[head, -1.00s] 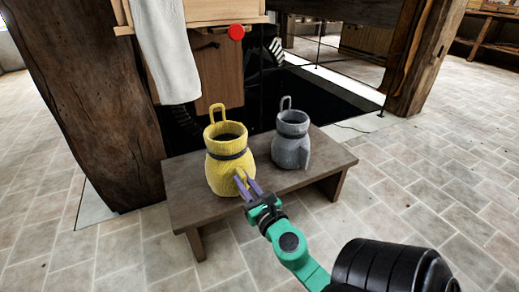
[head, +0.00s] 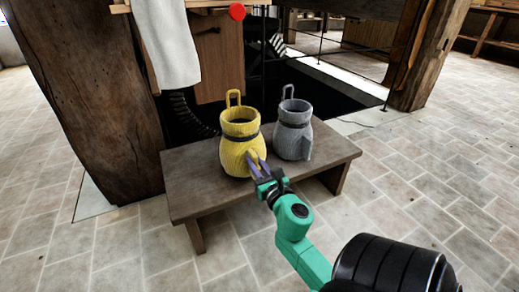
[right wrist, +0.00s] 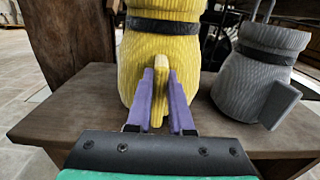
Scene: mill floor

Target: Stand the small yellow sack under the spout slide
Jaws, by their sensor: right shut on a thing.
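The small yellow sack (head: 240,150) is upright at the wooden bench (head: 200,190), with a dark band and a loop on top. It fills the middle of the right wrist view (right wrist: 160,60). My right gripper (head: 259,168) is shut on the tab at the sack's front; its purple fingers lie either side of the tab in the right wrist view (right wrist: 160,100). I cannot tell whether the sack's base touches the bench. A red knob (head: 237,12) shows at the top, by the wooden housing; I cannot make out the spout slide for sure. My left gripper is not in view.
A grey sack (head: 293,130) stands close to the right of the yellow one. A white cloth sleeve (head: 168,50) hangs behind the bench, beside a brown panel (head: 217,65). A thick timber post (head: 85,90) stands at left. The bench's left part is clear.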

